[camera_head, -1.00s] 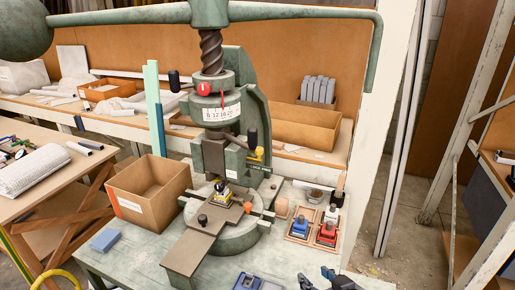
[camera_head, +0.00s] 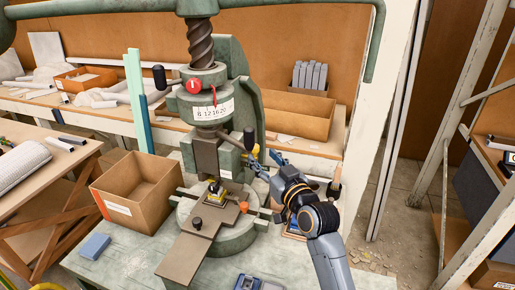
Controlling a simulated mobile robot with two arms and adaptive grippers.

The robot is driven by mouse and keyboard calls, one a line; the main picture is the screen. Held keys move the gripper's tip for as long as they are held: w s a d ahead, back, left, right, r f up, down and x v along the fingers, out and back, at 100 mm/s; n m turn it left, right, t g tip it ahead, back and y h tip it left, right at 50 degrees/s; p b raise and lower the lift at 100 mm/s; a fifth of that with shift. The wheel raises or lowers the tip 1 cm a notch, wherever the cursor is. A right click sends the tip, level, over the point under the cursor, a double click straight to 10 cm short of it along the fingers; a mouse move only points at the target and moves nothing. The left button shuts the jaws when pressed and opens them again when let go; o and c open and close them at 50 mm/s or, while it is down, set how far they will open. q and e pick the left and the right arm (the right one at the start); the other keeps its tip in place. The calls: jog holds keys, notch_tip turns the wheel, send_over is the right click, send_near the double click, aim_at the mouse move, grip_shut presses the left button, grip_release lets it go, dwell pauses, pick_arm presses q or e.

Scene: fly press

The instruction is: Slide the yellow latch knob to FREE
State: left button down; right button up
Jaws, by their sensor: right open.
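The green fly press (camera_head: 240,95) stands on the bench. Its small yellow latch knob (camera_head: 255,151) shows on the right side of the press column, just below a black handle grip (camera_head: 249,139). My right gripper (camera_head: 269,163) reaches in from the lower right, its blue-grey fingers open and pointing left towards the latch. The fingertips look very near the knob; whether they touch it I cannot tell. The latch's lettering is too small and covered to read here. My left gripper is out of view.
A cardboard box (camera_head: 118,207) stands left of the press and a blue block (camera_head: 95,246) lies in front of it. A yellow-and-black part (camera_head: 215,190) sits on the press bed. My right arm covers the tray of parts at the right. A long green lever (camera_head: 300,8) spans overhead.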

aim_at(257, 149)
jog(key=x, duration=0.3)
jog(key=shift+w+r, duration=0.1)
jog(key=shift+r, duration=0.05)
jog(key=shift+w+a+p, duration=0.2)
jog(key=shift+w+p, duration=0.1)
jog(key=shift+w, duration=0.1)
jog(key=shift+c, duration=1.1)
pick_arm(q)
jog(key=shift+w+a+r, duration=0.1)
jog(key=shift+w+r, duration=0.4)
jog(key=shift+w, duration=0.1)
pick_arm(e)
grip_shut()
